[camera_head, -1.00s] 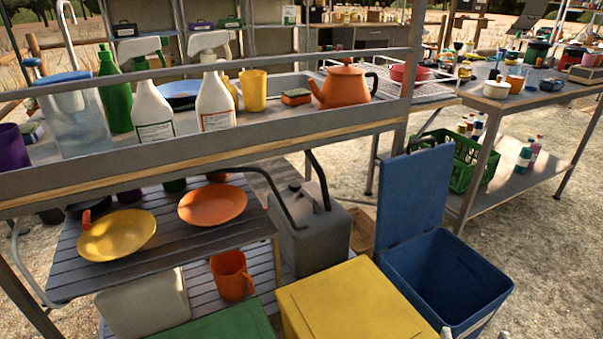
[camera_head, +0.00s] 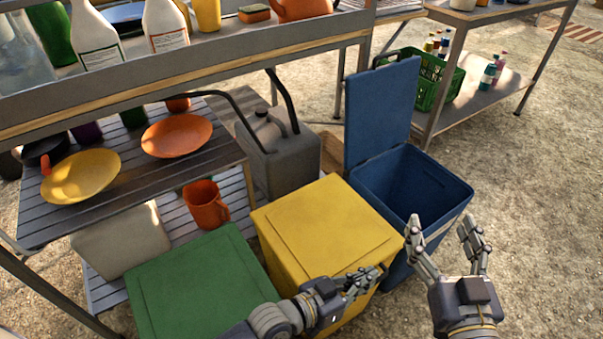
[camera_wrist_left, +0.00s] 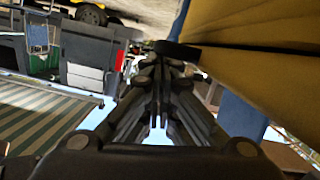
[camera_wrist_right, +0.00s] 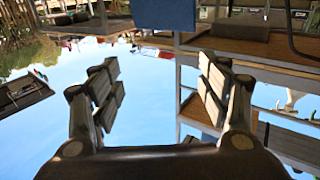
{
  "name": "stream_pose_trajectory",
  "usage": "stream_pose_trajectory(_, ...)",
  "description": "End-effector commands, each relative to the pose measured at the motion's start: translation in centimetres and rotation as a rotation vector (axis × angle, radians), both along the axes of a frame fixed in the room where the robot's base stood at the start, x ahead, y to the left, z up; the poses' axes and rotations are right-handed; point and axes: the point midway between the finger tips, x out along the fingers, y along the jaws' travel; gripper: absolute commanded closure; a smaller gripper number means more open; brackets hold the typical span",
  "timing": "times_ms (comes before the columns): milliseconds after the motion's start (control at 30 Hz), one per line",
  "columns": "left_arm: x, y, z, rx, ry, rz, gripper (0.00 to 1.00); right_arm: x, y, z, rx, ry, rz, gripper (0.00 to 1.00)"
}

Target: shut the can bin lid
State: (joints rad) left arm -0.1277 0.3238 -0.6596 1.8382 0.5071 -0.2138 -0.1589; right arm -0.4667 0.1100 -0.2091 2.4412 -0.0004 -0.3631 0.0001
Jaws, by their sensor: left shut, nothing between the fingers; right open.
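The blue bin (camera_head: 440,195) stands at the right end of a row of bins. Its lid (camera_head: 382,110) is open and stands upright at the back of the bin; the inside looks dark. My right gripper (camera_head: 440,222) is open and empty in front of the blue bin, apart from the lid. A blue panel (camera_wrist_right: 165,12), probably the lid, shows at the top of the right wrist view. My left gripper (camera_head: 374,278) is shut and empty by the front right of the yellow bin (camera_head: 325,225), lower than the raised lid. Its closed fingers (camera_wrist_left: 158,105) also show in the left wrist view.
The green bin (camera_head: 200,285) and yellow bin are closed, left of the blue one. A grey jerrycan (camera_head: 285,155) stands behind. A slatted shelf (camera_head: 120,165) holds plates. A green crate (camera_head: 437,82) is behind right. Gravel at the right is clear.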

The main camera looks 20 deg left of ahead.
Motion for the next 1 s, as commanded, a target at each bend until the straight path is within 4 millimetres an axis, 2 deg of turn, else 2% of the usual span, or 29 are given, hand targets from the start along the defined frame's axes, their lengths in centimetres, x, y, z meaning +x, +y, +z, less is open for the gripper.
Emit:
stream_pose_trajectory(33, -0.3, 0.1, -0.9, 0.014, 0.017, -0.004, 1.0, 0.0, 0.0, 0.0, 0.0, 0.0, 0.0, 0.31)
stream_pose_trajectory(167, -0.3, 0.1, -0.8, 0.014, 0.017, -0.004, 1.0, 0.0, 0.0, -0.1, -0.002, 0.008, 0.0, 0.31)
stream_pose_trajectory(467, 0.0, 0.1, 0.4, 0.011, 0.014, -0.002, 1.0, -0.9, -1.0, -4.8, -0.062, 0.244, -0.017, 0.31)
stream_pose_trajectory(767, 0.5, 0.1, 2.1, 0.005, 0.004, 0.001, 1.0, -3.7, -2.5, -10.0, -0.131, 0.531, -0.035, 0.31)
stream_pose_trajectory(1000, 0.8, 0.1, 3.2, 0.002, 0.0, 0.002, 1.0, -7.3, -3.9, -13.5, -0.182, 0.76, -0.051, 0.31)
